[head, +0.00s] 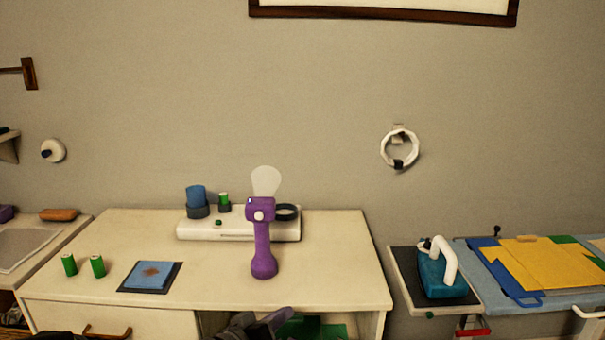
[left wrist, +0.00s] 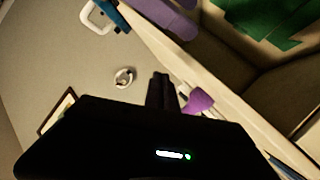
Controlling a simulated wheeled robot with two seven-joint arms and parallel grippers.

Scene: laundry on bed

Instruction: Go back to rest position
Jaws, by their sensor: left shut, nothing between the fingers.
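My left gripper (head: 262,322) shows at the bottom edge of the head view, in front of the white desk (head: 335,265), low by its open compartment. Only a dark, partly cut-off portion of it is visible there. In the left wrist view its dark fingers (left wrist: 162,92) are together with nothing between them. The camera housing fills the lower part of that view. My right gripper is not identifiable in either view.
A purple handheld fan (head: 263,240) stands upright on the desk, before a white stand (head: 195,229). Two green cans (head: 97,266) and a blue pad (head: 149,275) lie left. An ironing board (head: 580,295) with yellow cloth (head: 550,265) and a teal iron (head: 440,278) are right.

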